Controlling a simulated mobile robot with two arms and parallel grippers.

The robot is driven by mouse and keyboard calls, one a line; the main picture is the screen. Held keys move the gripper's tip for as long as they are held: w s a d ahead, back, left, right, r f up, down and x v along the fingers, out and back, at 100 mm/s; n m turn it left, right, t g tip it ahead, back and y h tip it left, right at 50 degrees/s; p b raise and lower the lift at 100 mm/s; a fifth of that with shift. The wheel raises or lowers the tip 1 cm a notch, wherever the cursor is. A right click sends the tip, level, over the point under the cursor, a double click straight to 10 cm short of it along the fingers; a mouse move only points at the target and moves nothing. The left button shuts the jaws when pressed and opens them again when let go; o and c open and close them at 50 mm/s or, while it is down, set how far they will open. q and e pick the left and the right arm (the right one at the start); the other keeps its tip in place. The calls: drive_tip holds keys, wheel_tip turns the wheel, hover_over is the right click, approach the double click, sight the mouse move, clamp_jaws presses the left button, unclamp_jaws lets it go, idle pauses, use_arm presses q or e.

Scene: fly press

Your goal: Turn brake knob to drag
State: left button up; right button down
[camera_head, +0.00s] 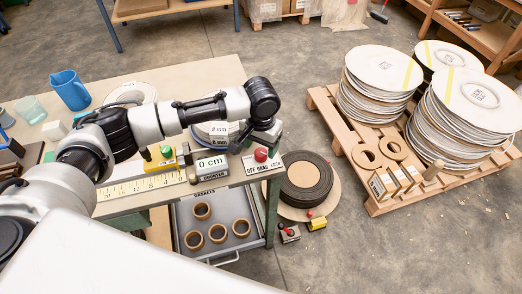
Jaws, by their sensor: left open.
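The brake knob (261,155) is red and sits on a light panel labelled OFF, DRAG, LOCK (263,168) at the right front corner of the bench. Which label the knob points to is too small to tell. My left arm reaches in from the left, and its wrist bends down over this corner. My left gripper (240,146) is small and dark in the picture, open, just left of and above the knob. It appears apart from the knob, though its fingertips are hard to make out. My right gripper is out of view.
A 0 cm counter (211,166) stands left of the knob panel, beside a yellow box with a green button (166,152). A ruler (140,188) runs along the bench front. A drawer of gaskets (214,225) is below. A dark coil (306,183) lies right on the floor.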

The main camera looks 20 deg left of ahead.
use_arm(q)
drive_tip(key=shift+f, duration=1.45)
drive_tip(key=shift+c, duration=0.5)
drive_tip(key=c, duration=0.8)
drive_tip(key=shift+r+m+p, duration=0.25)
drive_tip(key=shift+m+p, duration=0.45)
drive_tip(key=shift+p, duration=0.35)
drive_tip(key=shift+m+p, duration=1.1)
drive_tip(key=shift+p, duration=0.15)
drive_tip(key=shift+m+p, duration=0.85)
drive_tip(key=shift+m, duration=0.35)
drive_tip(key=shift+f+m+p, duration=0.15)
drive_tip(key=shift+m+p, duration=0.55)
drive_tip(key=shift+m, duration=0.7)
drive_tip(key=shift+w, duration=0.1)
